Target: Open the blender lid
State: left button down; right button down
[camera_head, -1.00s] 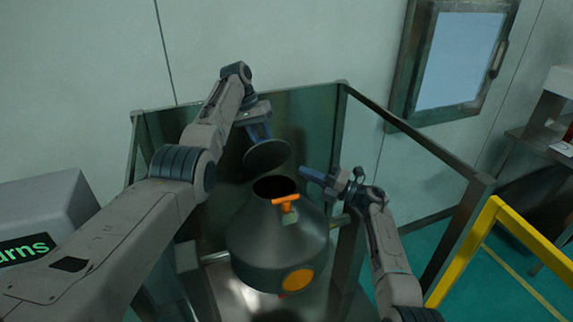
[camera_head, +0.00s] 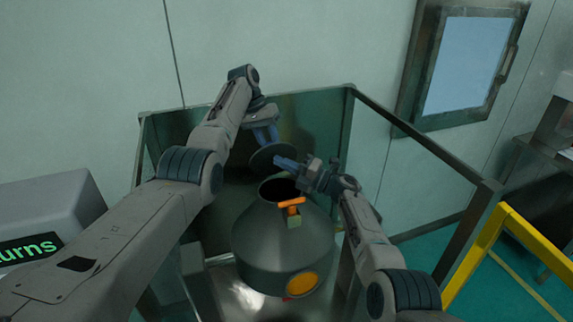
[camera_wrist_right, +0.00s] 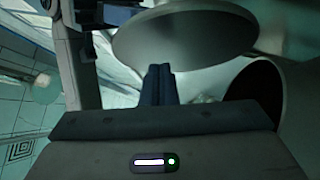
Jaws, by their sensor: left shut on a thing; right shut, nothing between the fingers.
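The dark, cone-topped blender (camera_head: 262,235) stands in the middle, its round mouth (camera_head: 279,189) uncovered and dark. An orange T-shaped clamp (camera_head: 291,203) sits at the front of its rim. The round, flat lid (camera_head: 270,154) is lifted off, above and behind the mouth. My left gripper (camera_head: 265,136) is shut on the lid from above. My right gripper (camera_head: 280,161) is shut and empty, its fingertips close to the lid's right side; contact is unclear. In the right wrist view, the lid (camera_wrist_right: 185,38) is just beyond the shut fingers (camera_wrist_right: 158,72), with the dark mouth (camera_wrist_right: 262,85) at the right.
A metal-framed enclosure (camera_head: 425,135) surrounds the blender at the back and right. A yellow rail (camera_head: 480,255) stands at the right. A grey box with green lettering (camera_head: 45,215) is at the left. A window (camera_head: 470,62) is in the back wall.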

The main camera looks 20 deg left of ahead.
pick_arm(q)
jog(key=shift+s+a+f, duration=0.1)
jog(key=shift+f, duration=0.25)
